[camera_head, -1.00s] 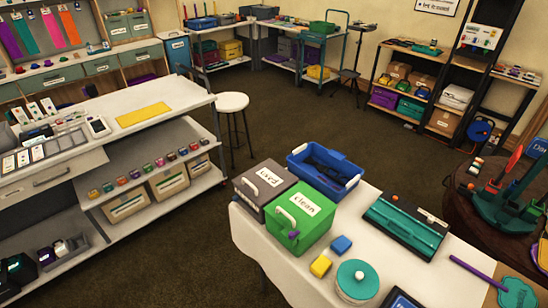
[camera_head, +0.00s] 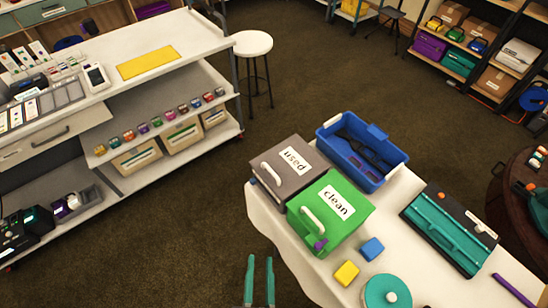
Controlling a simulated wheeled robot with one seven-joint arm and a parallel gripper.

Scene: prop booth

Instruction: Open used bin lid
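The used bin (camera_head: 265,194) is a grey box with its lid (camera_head: 284,164) shut. The lid has a white handle and a white label reading "used". It stands at the left end of the white-topped table, next to the green clean bin (camera_head: 335,244), whose lid is also shut. My gripper (camera_head: 260,262) shows at the bottom edge, left of the table. Its two teal fingers are apart with nothing between them. It is clear of both bins, nearer to the camera than the used bin.
A blue tote (camera_head: 385,178) stands close behind the bins. A yellow block (camera_head: 346,273), a blue block (camera_head: 372,249), a round teal-lidded tub (camera_head: 387,293) and a teal case (camera_head: 448,228) share the table. A shelved counter (camera_head: 180,45) is at left, with open floor between.

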